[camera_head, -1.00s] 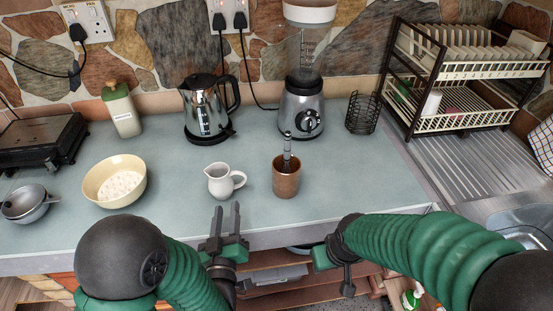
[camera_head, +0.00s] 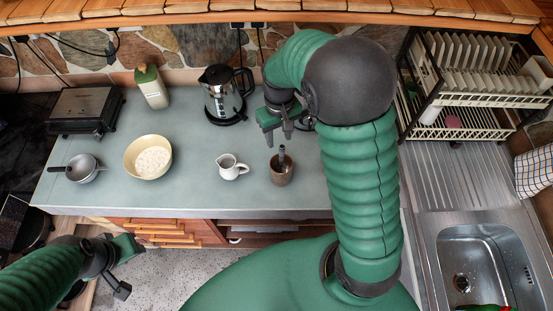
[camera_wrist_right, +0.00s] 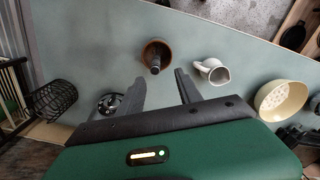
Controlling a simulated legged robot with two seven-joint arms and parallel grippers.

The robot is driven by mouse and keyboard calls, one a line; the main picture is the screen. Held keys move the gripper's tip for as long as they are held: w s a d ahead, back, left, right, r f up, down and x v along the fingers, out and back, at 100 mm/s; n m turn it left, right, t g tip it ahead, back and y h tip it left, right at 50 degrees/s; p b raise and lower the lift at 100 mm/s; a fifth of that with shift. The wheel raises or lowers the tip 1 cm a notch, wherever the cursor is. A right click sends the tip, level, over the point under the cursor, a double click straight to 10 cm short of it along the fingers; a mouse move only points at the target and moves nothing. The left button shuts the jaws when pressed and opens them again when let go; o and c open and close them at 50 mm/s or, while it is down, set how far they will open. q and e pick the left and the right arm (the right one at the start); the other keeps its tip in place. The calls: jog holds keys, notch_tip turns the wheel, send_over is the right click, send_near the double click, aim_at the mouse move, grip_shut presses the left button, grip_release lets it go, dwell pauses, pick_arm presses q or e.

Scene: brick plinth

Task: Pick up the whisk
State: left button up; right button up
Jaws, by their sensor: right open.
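A brown cup (camera_head: 281,173) stands on the counter with a dark grey handle (camera_head: 282,153) sticking up out of it. I take this to be the whisk; its lower end is hidden in the cup. My right gripper (camera_head: 279,135) is open and empty just beyond the cup, above the counter. In the right wrist view, the cup (camera_wrist_right: 155,50) and handle (camera_wrist_right: 155,66) lie ahead of the two spread fingers (camera_wrist_right: 160,88), apart from them. My left gripper (camera_head: 118,262) is off the counter's front edge at lower left; its fingers do not show clearly.
A white jug (camera_head: 230,168) stands left of the cup, with a cream bowl (camera_head: 148,157) further left. A kettle (camera_head: 222,95) is behind. The dish rack (camera_head: 480,85) and sink (camera_head: 480,260) are at right. The wrist view shows a wire basket (camera_wrist_right: 52,100).

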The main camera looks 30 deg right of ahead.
send_over(280, 157)
notch_tip(280, 157, down, 4)
jog(key=f+p, duration=0.1)
jog(key=f, duration=0.1)
jog(key=d+f+p, duration=0.1)
jog(key=f, duration=0.2)
jog(key=d+f+p, duration=0.1)
jog(key=f, duration=0.1)
jog(key=shift+w+f, duration=0.2)
jog(key=shift+w+a+f, duration=0.1)
jog(key=shift+a+f, duration=0.05)
jog(key=shift+a, duration=0.65)
jog(key=shift+c, duration=0.6)
jog(key=shift+a+r, duration=0.1)
jog(key=shift+r, duration=0.1)
jog(key=shift+c, duration=1.2)
jog(key=shift+a, duration=0.1)
jog(key=shift+c, duration=2.4)
jog(key=shift+d+f, duration=0.1)
jog(key=shift+d, duration=0.55)
grip_shut()
pick_arm(q)
jog(key=r, duration=0.1)
jog(key=d+r, duration=0.1)
jog(key=r, duration=0.1)
jog(key=shift+d+r, duration=0.1)
jog(key=shift+r, duration=0.2)
